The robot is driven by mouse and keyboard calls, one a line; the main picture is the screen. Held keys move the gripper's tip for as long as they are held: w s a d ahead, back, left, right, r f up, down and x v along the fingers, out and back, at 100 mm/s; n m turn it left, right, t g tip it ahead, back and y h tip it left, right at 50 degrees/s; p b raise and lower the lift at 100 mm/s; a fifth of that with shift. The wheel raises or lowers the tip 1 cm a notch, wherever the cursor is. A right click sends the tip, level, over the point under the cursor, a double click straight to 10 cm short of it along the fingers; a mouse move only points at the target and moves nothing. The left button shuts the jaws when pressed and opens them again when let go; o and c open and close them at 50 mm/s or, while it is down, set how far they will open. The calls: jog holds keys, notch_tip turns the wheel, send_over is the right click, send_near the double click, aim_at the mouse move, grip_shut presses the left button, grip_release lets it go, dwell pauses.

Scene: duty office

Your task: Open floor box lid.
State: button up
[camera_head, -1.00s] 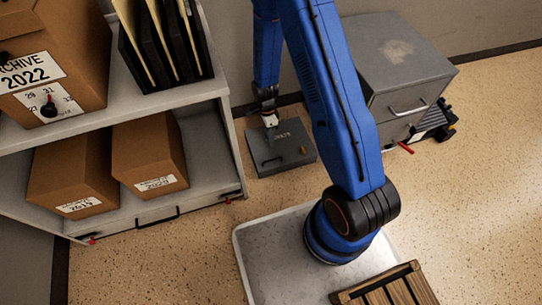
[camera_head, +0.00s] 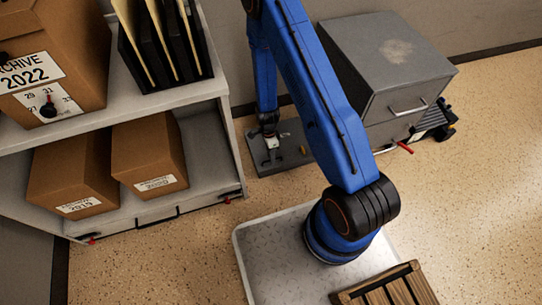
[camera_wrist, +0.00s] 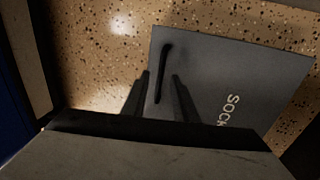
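The grey floor box (camera_head: 292,162) lies on the floor between the shelf and the cabinet. Its flat lid fills the right of the wrist view (camera_wrist: 225,80), with partly hidden white lettering and a dark bar handle (camera_wrist: 164,62) near its left edge. The lid looks closed. My gripper (camera_head: 271,151) points down over the left part of the box. In the wrist view my gripper (camera_wrist: 161,76) has its two dark fingers apart, with the handle lying between their tips. I cannot tell whether they touch it.
A grey shelf (camera_head: 236,150) with cardboard boxes (camera_head: 149,157) stands close on the left. A grey drawer cabinet (camera_head: 385,70) stands to the right, with a red-handled item (camera_head: 404,147) by its front. Speckled floor (camera_head: 190,255) is open in front.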

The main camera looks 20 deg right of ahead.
jog(key=shift+f, duration=0.15)
grip_shut()
dwell(1.4)
